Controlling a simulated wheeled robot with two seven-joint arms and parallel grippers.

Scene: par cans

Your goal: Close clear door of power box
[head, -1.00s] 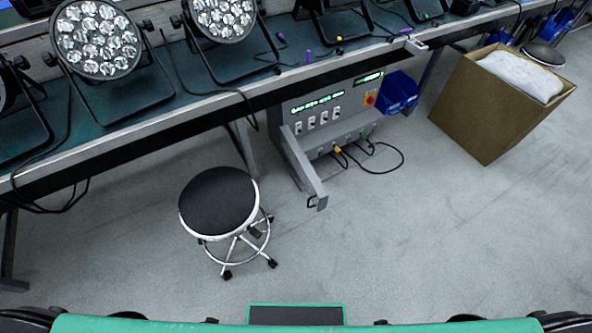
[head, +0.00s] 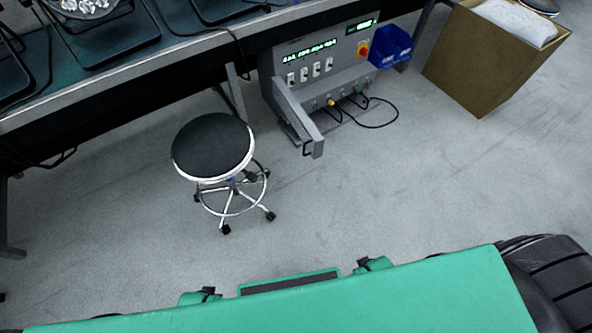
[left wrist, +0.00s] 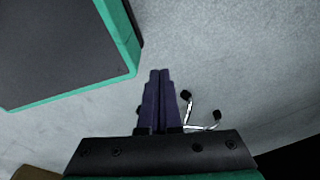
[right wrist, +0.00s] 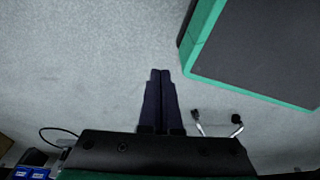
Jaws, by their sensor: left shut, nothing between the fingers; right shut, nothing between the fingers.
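The grey power box (head: 290,52) stands under the workbench in the head view, with lit green displays, several switches and a red-yellow knob on its front. A grey-framed part (head: 299,119) juts out from its left side toward me, with a small handle at its near end; it looks like the door standing open. Its clear pane cannot be made out. My left gripper (left wrist: 160,72) is shut and empty over bare floor in the left wrist view. My right gripper (right wrist: 160,73) is shut and empty over floor in the right wrist view. Neither gripper shows in the head view.
A round black stool (head: 213,146) stands left of the box, in front of the workbench (head: 130,82). Cables (head: 385,124) loop onto the floor from the box. A blue bin (head: 391,47) and a cardboard box (head: 490,62) are to the right. Floor between me and the box is clear.

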